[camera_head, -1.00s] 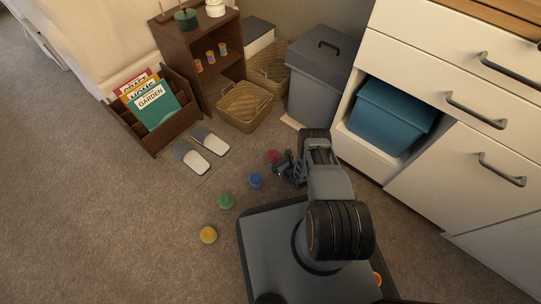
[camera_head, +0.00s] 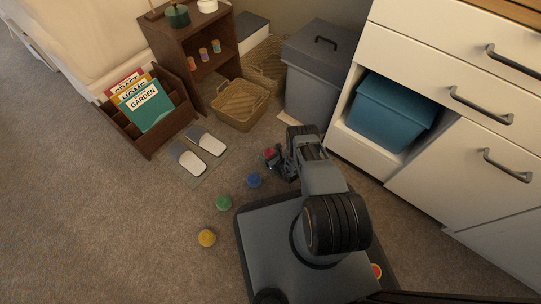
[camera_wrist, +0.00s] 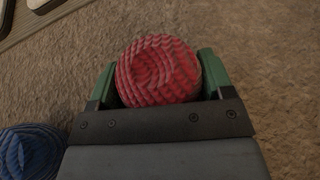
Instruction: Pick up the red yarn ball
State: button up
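The red yarn ball (camera_wrist: 158,71) lies between the two green-sided fingers of my gripper (camera_wrist: 158,72) in the wrist view. Its sides are at or very close to both fingers; I cannot tell whether they press on it. In the head view the red ball (camera_head: 269,153) shows small and partly covered at the tip of my gripper (camera_head: 273,160), low over the carpet. Whether it touches the floor is not clear.
A blue ball (camera_head: 254,180) is close by, also in the wrist view (camera_wrist: 30,152). Green (camera_head: 224,203) and yellow (camera_head: 207,238) balls lie nearer. Slippers (camera_head: 188,160), a wicker basket (camera_head: 240,119), a grey bin (camera_head: 309,92) and a white cabinet (camera_head: 440,190) stand around. Carpet at left is clear.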

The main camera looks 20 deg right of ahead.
jog(key=shift+d, duration=0.1)
jog(key=c, duration=0.4)
jog(key=shift+r, duration=0.1)
